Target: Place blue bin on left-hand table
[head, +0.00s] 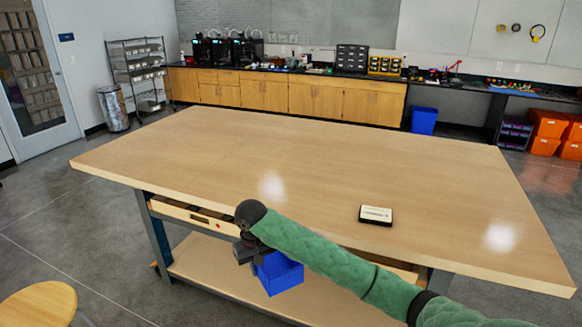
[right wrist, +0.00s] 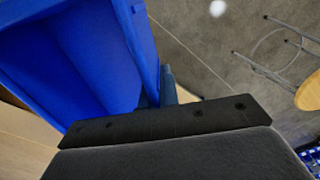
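The blue bin (head: 281,273) hangs in front of the near edge of the large wooden table (head: 180,150), below the tabletop level. My right gripper (head: 256,262), at the end of the green-sleeved arm, is at the bin's left side and appears shut on its wall. In the right wrist view the bin (right wrist: 85,55) fills the upper left, its open inside facing the camera, with its rim against the gripper (right wrist: 160,100). The fingertips are mostly hidden. My left gripper is not in view.
A small white-and-black box (head: 376,215) lies on the table's right half; the rest of the top is clear. A round stool (head: 40,305) stands at lower left. Another blue bin (head: 424,121) stands on the floor by the back counter (head: 316,98). Orange crates (head: 546,125) are at far right.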

